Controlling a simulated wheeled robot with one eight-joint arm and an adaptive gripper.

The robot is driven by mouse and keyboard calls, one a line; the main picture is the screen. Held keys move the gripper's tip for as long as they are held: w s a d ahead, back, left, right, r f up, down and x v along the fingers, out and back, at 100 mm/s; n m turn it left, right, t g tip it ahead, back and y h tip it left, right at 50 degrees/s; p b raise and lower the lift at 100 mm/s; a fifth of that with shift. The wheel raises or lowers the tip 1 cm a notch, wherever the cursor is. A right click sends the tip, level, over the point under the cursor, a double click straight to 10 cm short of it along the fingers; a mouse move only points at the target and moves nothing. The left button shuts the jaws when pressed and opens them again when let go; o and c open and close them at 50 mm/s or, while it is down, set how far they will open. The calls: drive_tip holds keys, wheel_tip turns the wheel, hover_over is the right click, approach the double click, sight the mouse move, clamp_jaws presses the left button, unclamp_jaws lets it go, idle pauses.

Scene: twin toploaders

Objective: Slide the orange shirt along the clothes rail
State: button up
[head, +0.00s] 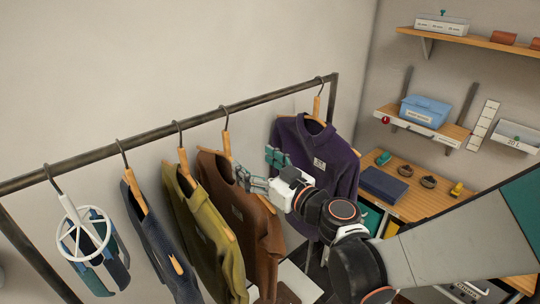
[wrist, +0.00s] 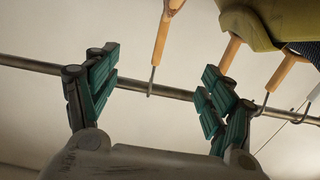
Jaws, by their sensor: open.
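No shirt looks plainly orange. The nearest in colour is a rust-brown shirt (head: 240,215), hanging on a wooden hanger (head: 227,145) from the dark clothes rail (head: 90,157). My gripper (head: 266,170) is open in front of the rail, between the brown shirt and the purple shirt (head: 325,155). In the wrist view, my gripper (wrist: 160,72) has its teal fingers spread wide. One hanger's hook (wrist: 151,82) on the rail (wrist: 130,84) appears in the gap between them; contact is not visible. This hanger seems to be the brown shirt's.
An olive shirt (head: 205,235), a navy shirt (head: 160,245) and a round white hanging dryer (head: 85,235) hang to the left. The olive shirt also shows in the wrist view (wrist: 270,22). Shelves (head: 480,40) and a wooden worktop (head: 410,205) stand at right.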

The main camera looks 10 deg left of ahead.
sight(228, 144)
drive_tip(key=shift+b+x, duration=0.35)
drive_tip(key=shift+x, duration=6.45)
clamp_jaws()
